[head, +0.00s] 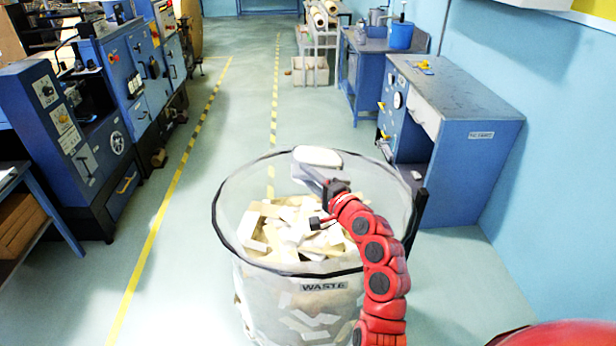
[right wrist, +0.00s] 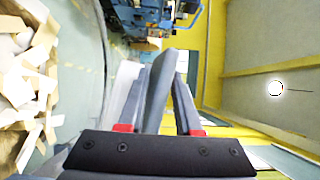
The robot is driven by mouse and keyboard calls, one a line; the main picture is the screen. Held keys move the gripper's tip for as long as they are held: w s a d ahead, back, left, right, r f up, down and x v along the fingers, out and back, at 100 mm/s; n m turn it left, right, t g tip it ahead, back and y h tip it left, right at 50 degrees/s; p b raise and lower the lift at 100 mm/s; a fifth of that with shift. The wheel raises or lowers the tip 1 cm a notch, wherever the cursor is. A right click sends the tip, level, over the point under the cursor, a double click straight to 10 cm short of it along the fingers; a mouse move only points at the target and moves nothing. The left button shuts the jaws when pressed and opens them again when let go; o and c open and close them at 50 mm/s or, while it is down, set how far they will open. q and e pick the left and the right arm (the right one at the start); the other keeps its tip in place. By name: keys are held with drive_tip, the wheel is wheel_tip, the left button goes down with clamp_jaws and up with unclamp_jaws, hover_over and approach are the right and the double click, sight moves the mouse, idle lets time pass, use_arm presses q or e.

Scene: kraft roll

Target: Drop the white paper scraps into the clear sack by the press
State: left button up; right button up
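The clear sack (head: 250,290) stands open in front of me, with a dark rim hoop and a WASTE label. Cream and white scraps (head: 290,228) fill much of it; they also show at the left of the right wrist view (right wrist: 28,75). My right gripper (head: 312,172) is over the sack's mouth, near its far side. A white, rounded piece of paper scrap (head: 318,156) is at its fingertips. In the right wrist view the gripper (right wrist: 160,95) appears closed around a pale grey-white piece, partly hidden by the fingers. My left gripper is not in view.
Blue machines (head: 130,75) line the left side. A blue workbench (head: 465,150) stands to the right behind the sack, and a shelf cart with rolls (head: 318,50) is farther back. The aisle floor between the yellow lines is clear.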

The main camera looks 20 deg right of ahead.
drive_tip(key=shift+o, duration=1.4)
drive_tip(key=shift+s, duration=0.1)
